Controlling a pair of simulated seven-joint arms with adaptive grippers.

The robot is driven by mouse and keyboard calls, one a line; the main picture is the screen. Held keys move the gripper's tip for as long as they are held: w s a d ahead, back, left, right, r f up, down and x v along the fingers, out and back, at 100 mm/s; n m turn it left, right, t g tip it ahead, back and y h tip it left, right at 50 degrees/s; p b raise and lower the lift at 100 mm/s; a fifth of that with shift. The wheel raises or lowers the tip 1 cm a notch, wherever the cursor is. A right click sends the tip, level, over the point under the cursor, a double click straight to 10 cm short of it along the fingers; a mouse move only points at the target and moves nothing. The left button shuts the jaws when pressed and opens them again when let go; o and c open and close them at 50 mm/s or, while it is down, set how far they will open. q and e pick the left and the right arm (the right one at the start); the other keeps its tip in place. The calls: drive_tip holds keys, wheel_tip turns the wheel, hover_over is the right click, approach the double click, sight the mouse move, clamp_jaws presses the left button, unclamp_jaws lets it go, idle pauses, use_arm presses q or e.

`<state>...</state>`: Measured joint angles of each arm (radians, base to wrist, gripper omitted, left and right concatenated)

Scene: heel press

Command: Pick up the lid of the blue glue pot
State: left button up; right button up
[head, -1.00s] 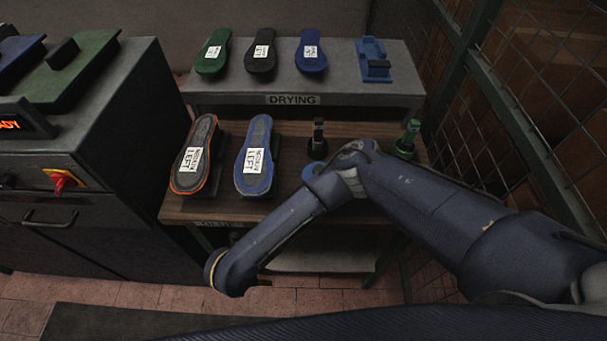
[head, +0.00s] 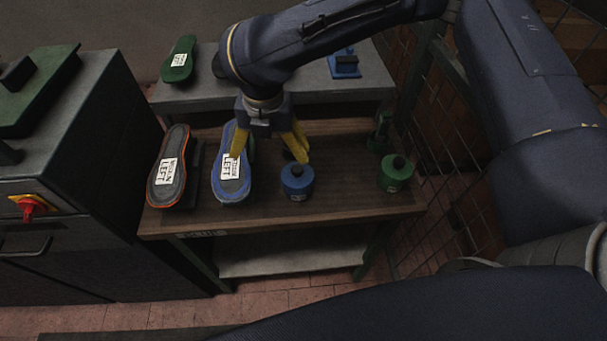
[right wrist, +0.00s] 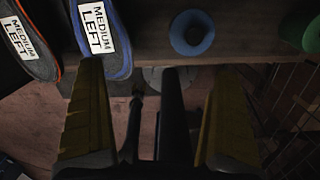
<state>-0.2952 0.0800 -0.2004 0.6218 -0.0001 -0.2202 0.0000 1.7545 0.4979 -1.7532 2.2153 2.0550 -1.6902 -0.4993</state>
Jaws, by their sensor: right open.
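The blue glue pot (head: 297,186) stands upright on the wooden bench, right of the blue-edged sole. Its lid (head: 296,171) is on top and has a dark round knob. In the right wrist view the pot (right wrist: 207,41) shows near the top edge as a blue ring around the dark knob. My right gripper (head: 270,153) is open and empty, its yellow fingers pointing down, above the bench between the blue-edged sole and the pot. In the right wrist view the gripper (right wrist: 162,66) has its fingers wide apart, with the pot beyond the tips. My left gripper is not in view.
An orange-edged sole (head: 166,185) and the blue-edged sole (head: 236,190) lie on the left of the bench. A green pot (head: 394,178) stands to the right. Behind is the grey drying shelf (head: 200,95). A wire mesh fence bounds the right side.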

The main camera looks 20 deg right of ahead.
wheel_tip(320, 180, up, 3)
hover_over(298, 176)
drive_tip(key=shift+h, duration=0.3)
drive_tip(key=shift+w+d+f, duration=0.1)
drive_tip(key=shift+w+f, duration=0.25)
drive_tip(key=shift+f, duration=2.5)
drive_tip(key=shift+w+d+f, duration=0.1)
drive_tip(key=shift+w+f, duration=0.2)
drive_tip(key=shift+f, duration=2.5)
drive_tip(key=shift+w+d+f, duration=0.1)
drive_tip(key=shift+w+f, duration=0.25)
drive_tip(key=shift+f, duration=2.5)
drive_tip(key=shift+c, duration=0.2)
drive_tip(key=c, duration=0.9)
